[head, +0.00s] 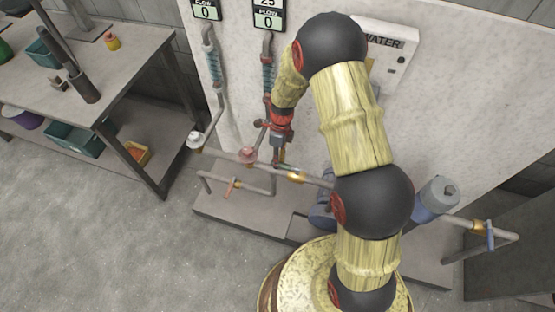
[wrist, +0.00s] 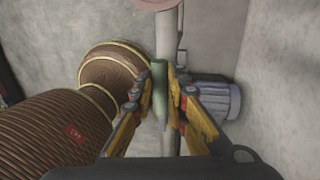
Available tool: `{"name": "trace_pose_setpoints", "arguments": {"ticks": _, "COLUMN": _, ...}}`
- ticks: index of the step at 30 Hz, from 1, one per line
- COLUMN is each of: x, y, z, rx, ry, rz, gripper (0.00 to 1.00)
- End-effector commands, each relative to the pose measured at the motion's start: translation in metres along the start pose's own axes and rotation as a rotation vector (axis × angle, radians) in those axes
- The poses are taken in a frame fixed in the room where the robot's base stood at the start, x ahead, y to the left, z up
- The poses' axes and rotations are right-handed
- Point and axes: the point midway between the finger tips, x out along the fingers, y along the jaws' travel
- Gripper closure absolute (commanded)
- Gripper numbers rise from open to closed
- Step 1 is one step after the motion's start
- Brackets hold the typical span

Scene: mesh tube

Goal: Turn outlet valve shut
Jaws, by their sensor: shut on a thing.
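A green valve handle (wrist: 159,88) stands between the yellow fingers of my gripper (wrist: 160,97) in the wrist view. The fingers are shut on it, one on each side, over a grey pipe (wrist: 167,40). In the head view my gripper (head: 280,154) points down at the pipe run, and a small bit of green shows at its tips. The handle's exact angle to the pipe is hard to tell. Other valves are a blue handle (head: 490,235) at the right end and an orange handle (head: 231,187) on the lower pipe. No label marks the outlet valve.
A pink wheel (head: 247,155) and a white wheel (head: 195,140) sit left of my gripper. A pump motor (wrist: 213,100) is close on the right in the wrist view. The white panel (head: 455,120) stands behind. A workbench (head: 125,75) is at left, with open floor in front.

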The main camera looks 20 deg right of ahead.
Motion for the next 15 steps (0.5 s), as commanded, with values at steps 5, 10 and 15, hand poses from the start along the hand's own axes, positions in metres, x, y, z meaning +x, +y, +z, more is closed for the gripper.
{"name": "trace_pose_setpoints", "arguments": {"ticks": 5, "x": -0.001, "y": 0.006, "z": 0.000, "rx": -0.063, "ry": 0.014, "rz": 0.001, "gripper": 1.00}}
{"name": "trace_pose_setpoints", "arguments": {"ticks": 10, "x": -0.001, "y": 0.016, "z": 0.000, "rx": -0.174, "ry": 0.036, "rz": 0.001, "gripper": 1.00}}
{"name": "trace_pose_setpoints", "arguments": {"ticks": 15, "x": 0.001, "y": 0.028, "z": -0.003, "rx": -0.326, "ry": 0.066, "rz": 0.002, "gripper": 1.00}}
